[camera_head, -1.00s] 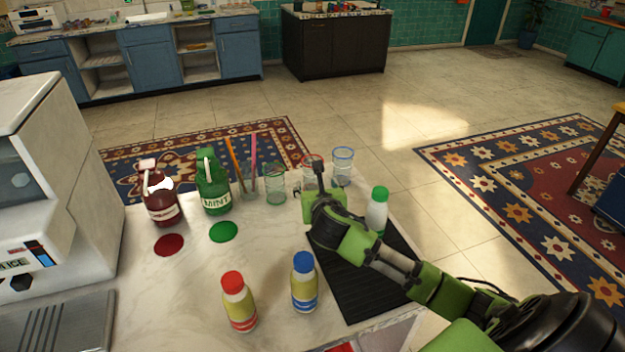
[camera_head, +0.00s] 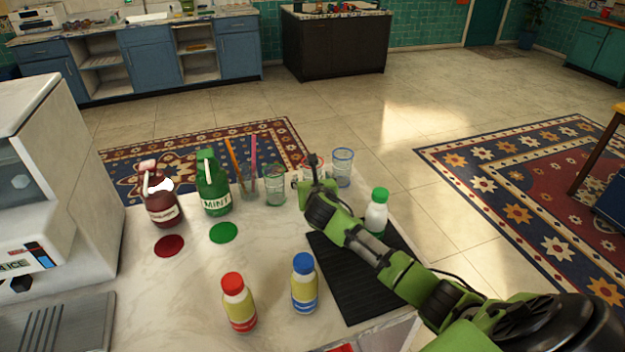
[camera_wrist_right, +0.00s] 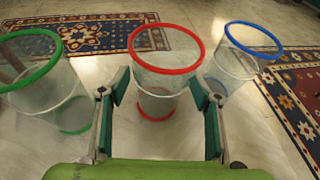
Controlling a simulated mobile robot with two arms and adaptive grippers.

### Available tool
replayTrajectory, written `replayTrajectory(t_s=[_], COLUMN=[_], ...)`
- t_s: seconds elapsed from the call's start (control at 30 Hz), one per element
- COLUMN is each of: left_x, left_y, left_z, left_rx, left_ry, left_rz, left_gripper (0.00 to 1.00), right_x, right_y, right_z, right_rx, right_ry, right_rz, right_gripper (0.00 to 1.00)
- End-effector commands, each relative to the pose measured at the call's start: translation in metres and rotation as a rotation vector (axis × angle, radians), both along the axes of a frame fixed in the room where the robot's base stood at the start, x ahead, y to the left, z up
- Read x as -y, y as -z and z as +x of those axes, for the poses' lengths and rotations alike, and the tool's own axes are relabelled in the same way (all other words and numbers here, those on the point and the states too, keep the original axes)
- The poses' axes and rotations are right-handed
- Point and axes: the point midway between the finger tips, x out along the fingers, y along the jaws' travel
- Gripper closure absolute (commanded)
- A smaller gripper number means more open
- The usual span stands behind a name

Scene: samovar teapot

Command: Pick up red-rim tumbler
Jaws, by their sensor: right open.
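The red-rim tumbler (camera_wrist_right: 157,85) is clear glass and stands upright on the counter. In the right wrist view it is centred between the open fingers of my right gripper (camera_wrist_right: 159,112), with a gap visible on both sides. In the head view its red rim (camera_head: 311,159) shows, and my gripper (camera_head: 312,180) hides most of its body. A green-rim tumbler (camera_wrist_right: 45,85) stands to its left, close to the left finger. A blue-rim tumbler (camera_wrist_right: 235,65) stands to its right, behind the right finger. My left gripper is not in view.
A green mint bottle (camera_head: 213,185), a red syrup bottle (camera_head: 161,198) and a glass with straws (camera_head: 247,182) stand to the left. Two yellow bottles (camera_head: 238,302) (camera_head: 304,285) stand in front.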

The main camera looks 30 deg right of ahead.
Motion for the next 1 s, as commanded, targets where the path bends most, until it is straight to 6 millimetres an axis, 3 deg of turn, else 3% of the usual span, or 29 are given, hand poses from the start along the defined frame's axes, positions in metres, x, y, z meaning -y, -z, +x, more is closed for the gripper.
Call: replayTrajectory(t_s=[0.13,0.3,0.73,1.0], left_x=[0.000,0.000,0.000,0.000], left_y=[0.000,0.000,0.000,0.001], left_z=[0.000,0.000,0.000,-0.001], left_rx=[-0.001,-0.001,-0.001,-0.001], left_ry=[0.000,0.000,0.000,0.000], left_rz=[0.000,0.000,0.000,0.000], left_gripper=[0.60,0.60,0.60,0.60], right_x=[0.000,0.000,0.000,-0.002], right_y=[0.000,0.000,-0.005,-0.040], right_z=[0.000,0.000,0.000,-0.005], right_rx=[0.000,0.000,0.002,0.004], right_ry=[0.000,0.000,0.001,-0.002], right_rz=[0.000,0.000,-0.001,-0.004], right_gripper=[0.42,0.85,0.85,0.85])
